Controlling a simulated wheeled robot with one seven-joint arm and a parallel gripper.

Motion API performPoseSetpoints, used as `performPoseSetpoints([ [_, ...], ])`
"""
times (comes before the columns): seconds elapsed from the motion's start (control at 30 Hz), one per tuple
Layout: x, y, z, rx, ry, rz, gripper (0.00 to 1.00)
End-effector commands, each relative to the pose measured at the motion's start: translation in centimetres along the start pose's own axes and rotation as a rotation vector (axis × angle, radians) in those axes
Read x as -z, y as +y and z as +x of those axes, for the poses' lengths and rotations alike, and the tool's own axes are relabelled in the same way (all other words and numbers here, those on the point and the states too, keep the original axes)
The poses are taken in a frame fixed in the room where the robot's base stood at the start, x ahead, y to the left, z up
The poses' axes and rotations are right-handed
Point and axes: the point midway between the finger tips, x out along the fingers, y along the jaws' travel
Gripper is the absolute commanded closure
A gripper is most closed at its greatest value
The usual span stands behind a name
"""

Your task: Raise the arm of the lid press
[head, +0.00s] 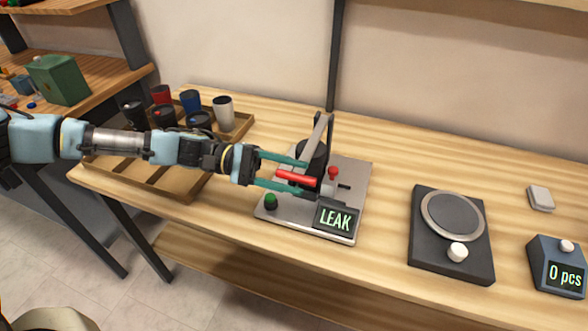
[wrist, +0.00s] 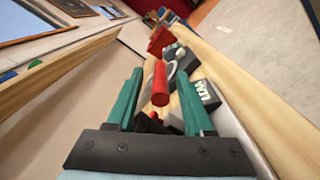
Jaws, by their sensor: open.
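The lid press (head: 352,208) is a grey metal plate on the bench with a dark upright at its back, a lit "LEAK" display (head: 335,218) and a grey sloping arm (head: 318,130). A red handle grip (head: 297,179) sits low over the plate; it also shows in the wrist view (wrist: 160,83). My gripper (head: 299,175) reaches in from the left. Its teal fingers are open, with the red grip between them in the wrist view. I cannot tell whether either finger touches it. My fingers hide part of the press.
A wooden tray (head: 172,190) with several cups stands left, under my arm. A green button (head: 270,201) and a red knob (head: 333,171) are on the press. A black device with a round plate (head: 452,216) and a counter box (head: 558,264) stand right.

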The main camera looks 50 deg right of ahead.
Motion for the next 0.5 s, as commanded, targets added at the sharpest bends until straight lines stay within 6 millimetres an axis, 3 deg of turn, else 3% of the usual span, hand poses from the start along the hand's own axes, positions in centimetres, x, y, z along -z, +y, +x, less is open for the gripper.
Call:
performPoseSetpoints([
  [0.37, 0.01, -0.06, 0.75, 0.0, 0.0, 0.0, 0.48],
  [0.5, 0.01, -0.05, 0.73, 0.0, 0.0, 0.0, 0.61],
])
